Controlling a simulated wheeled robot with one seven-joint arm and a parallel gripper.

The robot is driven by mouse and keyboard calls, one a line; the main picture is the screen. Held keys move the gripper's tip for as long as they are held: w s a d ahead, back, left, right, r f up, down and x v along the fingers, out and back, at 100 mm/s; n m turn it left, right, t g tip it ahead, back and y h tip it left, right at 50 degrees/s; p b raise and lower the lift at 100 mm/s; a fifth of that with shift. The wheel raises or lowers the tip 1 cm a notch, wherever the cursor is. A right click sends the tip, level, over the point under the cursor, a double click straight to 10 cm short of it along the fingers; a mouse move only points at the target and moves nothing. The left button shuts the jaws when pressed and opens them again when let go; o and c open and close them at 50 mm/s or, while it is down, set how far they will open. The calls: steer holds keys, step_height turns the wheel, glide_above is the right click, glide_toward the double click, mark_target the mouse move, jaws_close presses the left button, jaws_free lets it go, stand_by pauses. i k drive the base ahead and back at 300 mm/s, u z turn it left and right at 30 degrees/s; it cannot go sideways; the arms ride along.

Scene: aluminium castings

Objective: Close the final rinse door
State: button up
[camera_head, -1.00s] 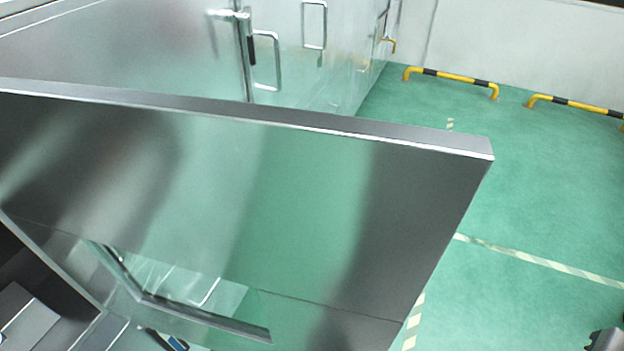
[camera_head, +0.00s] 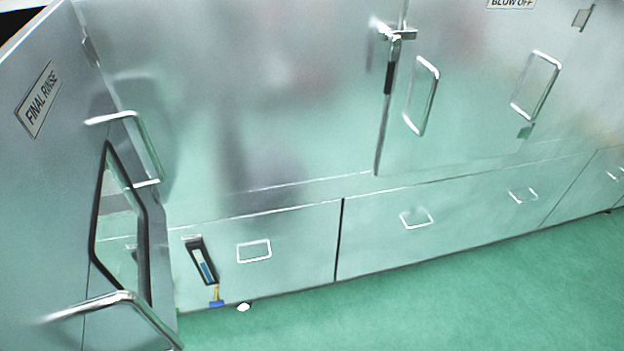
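The final rinse door (camera_head: 45,190) is the grey metal panel at the left edge, carrying a "FINAL RINSE" label (camera_head: 38,98). It has a dark-framed window (camera_head: 120,225). A bar handle (camera_head: 140,145) shows near its upper right edge, and another bar handle (camera_head: 125,298) crosses the lower left. The panel stands at a steep angle to the cabinet front on its right, so it appears swung outward. Its left part is cut off by the frame, and the opening is not visible. My gripper is not in view.
The shiny cabinet front (camera_head: 260,110) runs to the right, with a latch (camera_head: 390,35), bar handles and a "BLOW OFF" label (camera_head: 510,3). Lower panels have small handles. A gauge-like fitting (camera_head: 202,260) sits low on the left. The green floor (camera_head: 480,300) at lower right is clear.

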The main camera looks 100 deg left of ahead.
mark_target(60, 122)
steer(key=i, duration=0.65)
steer(key=u, duration=4.8)
steer(key=i, duration=0.5)
steer(key=k, duration=1.05)
steer(key=u, duration=0.15)
steer(key=i, duration=0.65)
steer(key=u, duration=0.05)
